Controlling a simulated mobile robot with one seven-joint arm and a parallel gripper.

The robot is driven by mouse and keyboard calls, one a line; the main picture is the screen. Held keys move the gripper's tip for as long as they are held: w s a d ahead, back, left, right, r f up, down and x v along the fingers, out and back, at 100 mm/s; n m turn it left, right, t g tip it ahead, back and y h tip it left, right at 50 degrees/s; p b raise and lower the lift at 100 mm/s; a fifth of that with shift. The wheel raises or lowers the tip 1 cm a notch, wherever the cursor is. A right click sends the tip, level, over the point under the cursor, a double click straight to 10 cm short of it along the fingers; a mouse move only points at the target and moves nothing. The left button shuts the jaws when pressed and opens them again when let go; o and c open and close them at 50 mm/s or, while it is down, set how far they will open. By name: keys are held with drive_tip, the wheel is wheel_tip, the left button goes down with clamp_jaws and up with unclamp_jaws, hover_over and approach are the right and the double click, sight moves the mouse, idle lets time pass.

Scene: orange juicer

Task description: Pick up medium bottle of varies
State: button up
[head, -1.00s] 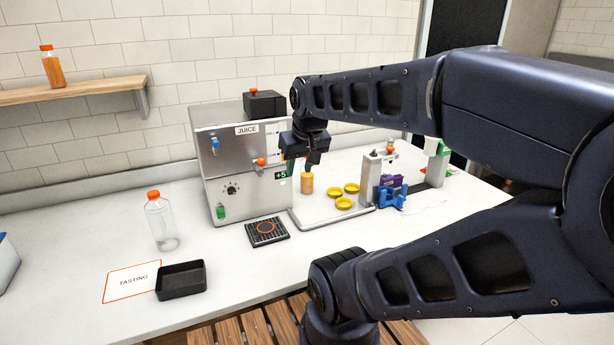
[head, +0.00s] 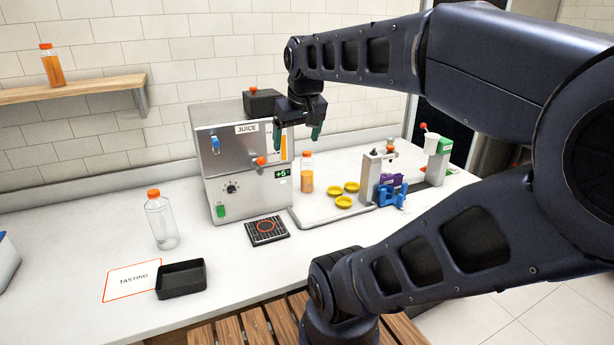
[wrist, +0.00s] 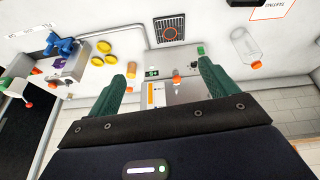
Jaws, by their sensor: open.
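A bottle (head: 307,174) with orange liquid and an orange cap stands upright on the pale tray right of the juice machine. A clear bottle (head: 160,225) with an orange cap stands at the left of the counter, nearly empty. Another filled bottle (head: 52,66) stands on the wall shelf.
The juice machine (head: 215,170) stands close behind and left of the gripper. Yellow lids (head: 344,203) and a purple and blue fixture (head: 391,192) are right of the bottle. A black tray (head: 181,280) and the tasting card (head: 132,281) lie at front left.

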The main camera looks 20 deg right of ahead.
drive_tip(key=w+d+r+n+g, duration=0.1)
drive_tip(key=w+d+r+n, duration=0.15)
drive_tip(key=w, duration=0.45)
drive_tip(key=w+d+r+n, duration=0.1)
drive_tip(key=w+r+n, duration=0.25)
drive_tip(key=w, duration=0.35)
drive_tip(key=n+g, duration=0.3)
drive_tip(key=n, duration=0.9)
hover_over(307, 153)
wheel_tip(307, 153, down, 8)
drive_tip(key=f, duration=1.9)
drive_tip(key=w+f, duration=0.1)
drive_tip(key=f, duration=0.9)
drive_tip(key=shift+d+f, duration=0.2)
drive_tip(key=shift+f, duration=0.05)
drive_tip(key=shift+c, duration=0.3)
drive_tip(key=c, duration=1.6)
drive_tip(key=shift+c, duration=0.2)
